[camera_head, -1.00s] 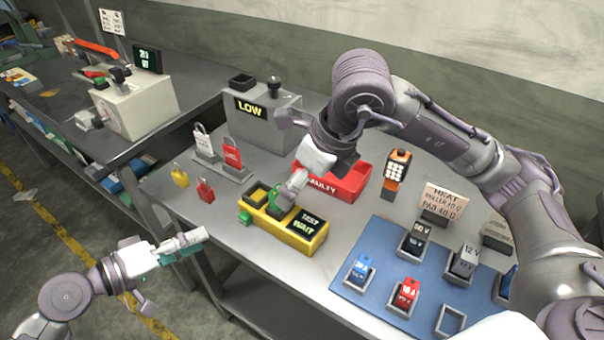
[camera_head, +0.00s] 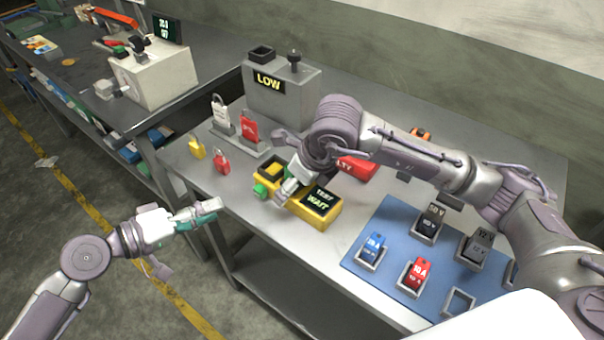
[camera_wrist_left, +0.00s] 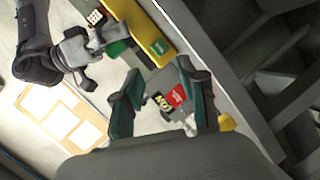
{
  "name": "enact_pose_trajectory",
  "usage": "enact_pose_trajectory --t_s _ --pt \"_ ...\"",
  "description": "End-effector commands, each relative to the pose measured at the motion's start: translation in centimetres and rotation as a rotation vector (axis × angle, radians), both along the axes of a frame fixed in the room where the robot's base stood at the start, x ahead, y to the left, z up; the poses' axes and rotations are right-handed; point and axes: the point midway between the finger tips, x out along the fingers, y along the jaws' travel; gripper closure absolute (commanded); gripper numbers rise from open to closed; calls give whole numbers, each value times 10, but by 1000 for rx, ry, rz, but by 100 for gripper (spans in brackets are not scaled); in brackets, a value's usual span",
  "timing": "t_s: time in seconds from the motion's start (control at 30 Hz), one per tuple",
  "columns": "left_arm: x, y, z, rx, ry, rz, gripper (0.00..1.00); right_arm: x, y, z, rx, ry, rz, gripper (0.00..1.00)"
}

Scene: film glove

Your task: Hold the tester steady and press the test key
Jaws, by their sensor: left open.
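The yellow tester (camera_head: 327,213) stands near the table's front edge, its display reading TEST WAIT. A green key (camera_head: 260,190) sticks out at its left end; the tester also shows in the left wrist view (camera_wrist_left: 150,30). My right gripper (camera_head: 287,188) is down at the tester's middle and hides part of it; I cannot tell whether it is shut on anything. My left gripper (camera_head: 208,212) is open and empty, left of the tester and apart from it, by the table's front edge. Its open fingers (camera_wrist_left: 160,72) frame the left wrist view.
A yellow padlock (camera_head: 197,150) and red padlocks (camera_head: 221,163) lie left of the tester. Behind stands a grey box with a LOW display (camera_head: 268,81). The red FAULTY bin (camera_head: 357,168) is partly behind my right arm. A blue mat (camera_head: 388,222) with several labelled blocks lies right.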

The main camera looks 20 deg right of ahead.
Motion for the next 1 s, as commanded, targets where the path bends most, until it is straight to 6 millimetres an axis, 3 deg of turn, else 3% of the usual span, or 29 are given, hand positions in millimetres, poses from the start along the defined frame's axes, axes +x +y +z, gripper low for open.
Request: enact_pose_trajectory --t_s 0.33,0.87,1.0 --pt "0 0 0 0 0 0 58 1 1 -4 -1 -1 1 0" --pt "0 0 0 0 0 0 58 1 1 -4 0 -1 0 86" --pt "0 0 0 0 0 0 82 1 1 -3 0 -1 0 86"
